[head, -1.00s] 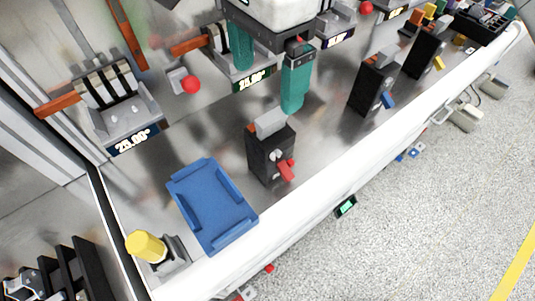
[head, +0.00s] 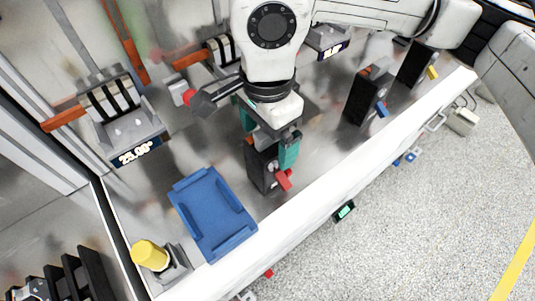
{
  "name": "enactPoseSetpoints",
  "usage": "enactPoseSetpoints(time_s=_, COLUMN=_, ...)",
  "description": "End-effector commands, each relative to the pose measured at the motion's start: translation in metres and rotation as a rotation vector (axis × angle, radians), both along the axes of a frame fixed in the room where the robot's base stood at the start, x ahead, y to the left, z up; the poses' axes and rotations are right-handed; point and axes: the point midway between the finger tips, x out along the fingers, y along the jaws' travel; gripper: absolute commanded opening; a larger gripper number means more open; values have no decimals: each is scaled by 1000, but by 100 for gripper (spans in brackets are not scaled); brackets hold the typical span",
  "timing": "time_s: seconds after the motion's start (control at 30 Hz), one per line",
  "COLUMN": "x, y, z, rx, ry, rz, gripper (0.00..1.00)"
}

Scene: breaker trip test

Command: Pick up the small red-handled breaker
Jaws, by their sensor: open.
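The small red-handled breaker (head: 262,171) is a black block with a red lever on its front, standing upright on the metal bench right of the blue tray (head: 213,213). My gripper (head: 268,142) has teal fingers and is open. It is at the breaker's upper part, with one finger in front on the right and the other behind on the left. The arm and gripper body hide the breaker's top, and I cannot tell whether the fingers touch it.
A breaker with a blue lever (head: 368,96) and one with a yellow lever (head: 417,64) stand farther right. A yellow knob (head: 150,254) is at the lower left. A test station (head: 122,117) reading 25.00 stands at the left. The white bench edge runs along the front.

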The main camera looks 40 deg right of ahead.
Motion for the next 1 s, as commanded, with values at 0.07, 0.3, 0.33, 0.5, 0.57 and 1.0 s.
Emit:
enactPoseSetpoints(time_s=0.07, x=0, y=0, z=-2, rx=0, ry=-1, rz=0, gripper=96)
enactPoseSetpoints(time_s=0.3, x=0, y=0, z=-2, rx=0, ry=-1, rz=0, gripper=89)
enactPoseSetpoints(time_s=0.33, x=0, y=0, z=-2, rx=0, ry=-1, rz=0, gripper=86)
enactPoseSetpoints(time_s=0.5, x=0, y=0, z=-2, rx=0, ry=-1, rz=0, gripper=70)
enactPoseSetpoints(time_s=0.57, x=0, y=0, z=-2, rx=0, ry=-1, rz=0, gripper=64)
enactPoseSetpoints(time_s=1.0, x=0, y=0, z=-2, rx=0, ry=-1, rz=-1, gripper=22)
